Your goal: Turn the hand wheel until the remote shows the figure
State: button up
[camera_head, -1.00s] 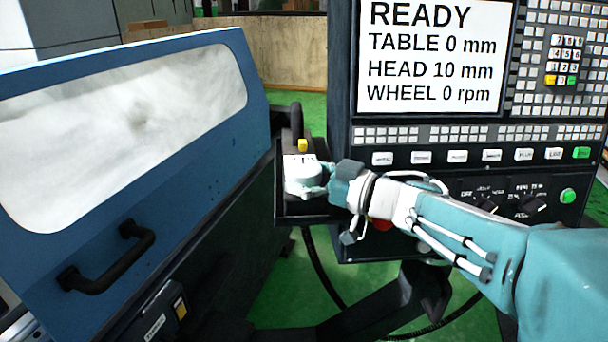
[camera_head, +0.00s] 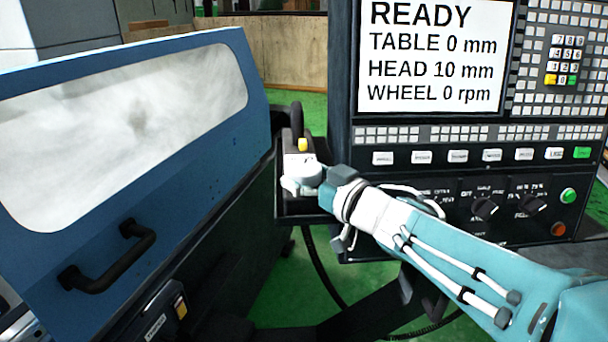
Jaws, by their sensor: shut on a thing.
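The remote (camera_head: 297,160) is a pale box with a yellow button, on a dark shelf left of the control panel. Its round pale hand wheel (camera_head: 303,172) faces up on its front part. My gripper (camera_head: 314,180) comes from the right and is shut at the wheel's right edge, on the hand wheel as far as I see; the fingertips are small and partly hidden. The screen (camera_head: 435,57) reads READY, TABLE 0 mm, HEAD 10 mm, WHEEL 0 rpm. Any figure on the remote itself is too small to read.
The control panel (camera_head: 480,133) with buttons and knobs stands behind and right of my arm. The dark shelf (camera_head: 307,208) holds the remote. The blue machine door (camera_head: 200,160) with a black handle (camera_head: 108,262) stands on the left. A dark cable hangs below the shelf.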

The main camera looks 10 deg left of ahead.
jog(key=shift+m+t+h, duration=1.1)
jog(key=shift+m+t, duration=0.1)
jog(key=shift+t, duration=0.3)
jog(key=shift+f+m+t+h, duration=0.1)
jog(key=shift+m+t+h, duration=0.2)
jog(key=shift+h, duration=0.1)
jog(key=shift+s+a+m+t+h, duration=0.1)
jog(key=shift+m+t+h, duration=0.9)
jog(key=shift+h, duration=0.45)
jog(key=shift+a+m+t+h, duration=0.1)
jog(key=shift+m+t+h, duration=0.7)
jog(key=shift+m+h, duration=0.55)
jog(key=shift+m+t+h, duration=0.3)
jog(key=shift+m+h, duration=0.7)
jog(key=shift+h, duration=0.65)
jog(key=shift+m+t+h, duration=0.3)
jog(key=shift+m+h, duration=0.65)
jog(key=shift+h, duration=0.7)
jog(key=shift+m+g+h, duration=0.3)
jog(key=shift+m+h, duration=1.1)
jog(key=shift+h, duration=0.9)
jog(key=shift+d, duration=0.1)
jog(key=o, duration=0.9)
